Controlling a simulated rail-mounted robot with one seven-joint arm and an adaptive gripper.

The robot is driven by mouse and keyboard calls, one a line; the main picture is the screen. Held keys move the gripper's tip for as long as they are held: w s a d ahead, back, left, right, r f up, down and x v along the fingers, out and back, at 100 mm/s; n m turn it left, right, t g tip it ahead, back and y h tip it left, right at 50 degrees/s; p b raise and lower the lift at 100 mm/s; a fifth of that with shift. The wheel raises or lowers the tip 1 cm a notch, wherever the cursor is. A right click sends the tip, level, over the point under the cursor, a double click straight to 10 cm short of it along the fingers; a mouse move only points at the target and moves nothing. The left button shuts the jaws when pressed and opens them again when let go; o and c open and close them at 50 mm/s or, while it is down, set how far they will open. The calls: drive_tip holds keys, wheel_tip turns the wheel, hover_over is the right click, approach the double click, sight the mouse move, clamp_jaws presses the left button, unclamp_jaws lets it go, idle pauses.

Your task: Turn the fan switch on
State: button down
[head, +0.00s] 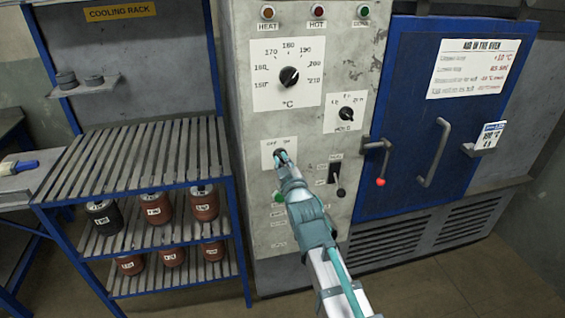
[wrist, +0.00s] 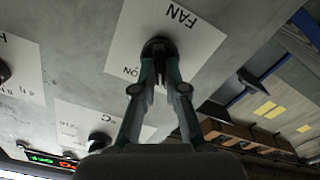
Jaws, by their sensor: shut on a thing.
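The fan switch (wrist: 157,45) is a dark round knob on a white plate (wrist: 203,42) marked FAN, with ON readable in the wrist view. In the head view, its plate (head: 267,148) is on the grey control panel, left of centre. My gripper (head: 284,160) reaches up to this plate. In the wrist view, my gripper (wrist: 160,70) has its two fingers closed on the knob, with the fingertips at its near side. The fingers hide part of the knob, and its exact pointing direction cannot be told.
The grey panel (head: 247,210) also bears a temperature dial (head: 289,77), a smaller mode knob (head: 346,113) and a black lever switch (head: 337,178). The blue oven door (head: 410,110) with handles is at right. A cooling rack (head: 130,197) with pots stands at left.

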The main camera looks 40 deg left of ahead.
drive_tip(key=shift+f+b, duration=0.1)
drive_tip(key=shift+b, duration=0.35)
drive_tip(key=shift+f+m+b, duration=0.1)
drive_tip(key=shift+m+b, duration=0.7)
drive_tip(key=m+b, duration=0.3)
drive_tip(key=shift+w, duration=0.1)
drive_tip(key=shift+d+r+m+b, duration=0.1)
drive_tip(key=shift+m+b, duration=0.85)
drive_tip(key=shift+m, duration=0.8)
drive_tip(key=shift+r+m+b, duration=0.1)
drive_tip(key=shift+m+b, duration=0.8)
drive_tip(key=shift+m, duration=0.85)
drive_tip(key=c, duration=1.2)
unclamp_jaws()
